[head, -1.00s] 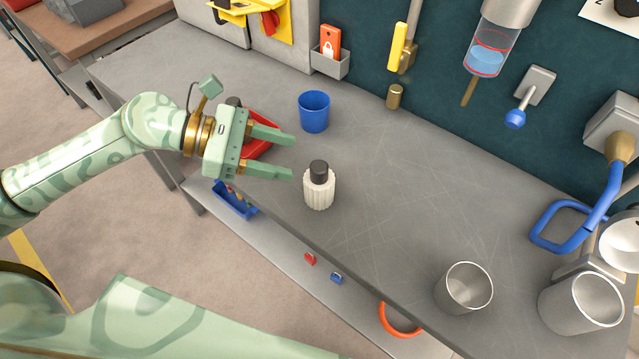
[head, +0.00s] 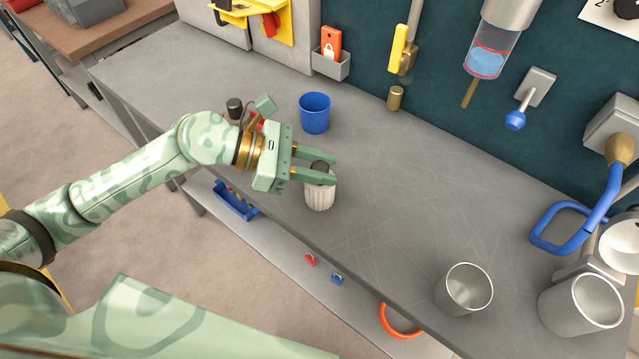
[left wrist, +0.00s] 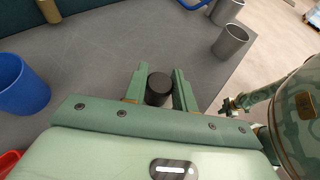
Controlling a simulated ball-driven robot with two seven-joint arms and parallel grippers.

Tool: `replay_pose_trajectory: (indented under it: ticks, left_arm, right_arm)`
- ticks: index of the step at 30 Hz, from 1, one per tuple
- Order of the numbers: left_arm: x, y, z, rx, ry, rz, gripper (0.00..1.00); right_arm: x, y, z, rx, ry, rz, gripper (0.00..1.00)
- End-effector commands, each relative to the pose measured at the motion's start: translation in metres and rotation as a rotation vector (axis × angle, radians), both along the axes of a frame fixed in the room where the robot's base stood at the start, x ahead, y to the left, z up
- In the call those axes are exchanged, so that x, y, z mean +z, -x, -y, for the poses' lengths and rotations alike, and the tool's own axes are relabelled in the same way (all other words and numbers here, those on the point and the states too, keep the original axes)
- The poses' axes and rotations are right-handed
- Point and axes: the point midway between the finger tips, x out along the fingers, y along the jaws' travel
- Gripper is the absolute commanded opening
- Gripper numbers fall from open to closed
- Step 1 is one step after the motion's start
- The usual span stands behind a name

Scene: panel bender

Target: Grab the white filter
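The white filter (head: 319,196) stands upright on the grey bench (head: 420,190), a ribbed white body with a dark cap. In the left wrist view its dark cap (left wrist: 158,88) shows between the two fingers; the white body is hidden there. My left gripper (head: 334,169) is around the filter's top, one finger on each side of the cap. In the left wrist view the left gripper (left wrist: 158,84) has narrow gaps between fingers and cap, so it looks open.
A blue cup (head: 314,113) stands behind the filter. Two metal cups (head: 466,290) (head: 580,303) stand at the right front. A blue bent handle (head: 572,228) juts out at the right. The middle of the bench is clear.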

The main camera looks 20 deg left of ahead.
Motion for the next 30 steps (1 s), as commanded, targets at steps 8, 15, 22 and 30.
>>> replay_pose_trajectory:
  ticks: [8, 15, 22, 30]
  left_arm:
    - [0.000, 0.000, 0.000, 0.000, 0.000, 0.000, 0.00]
    - [0.019, 0.000, 0.000, -0.002, 0.000, 0.004, 0.00]
    - [0.069, 0.030, -0.004, -0.005, -0.004, 0.005, 0.00]
    - [0.121, 0.105, -0.014, -0.003, -0.002, -0.005, 0.00]
  right_arm:
    - [0.000, -0.001, 0.002, -0.001, 0.003, 0.001, 0.00]
    - [0.006, -0.007, 0.015, -0.004, 0.020, 0.011, 0.00]
    - [0.023, -0.011, 0.016, 0.001, 0.020, 0.022, 0.00]
    - [0.049, -0.016, 0.010, 0.004, 0.013, 0.035, 0.00]
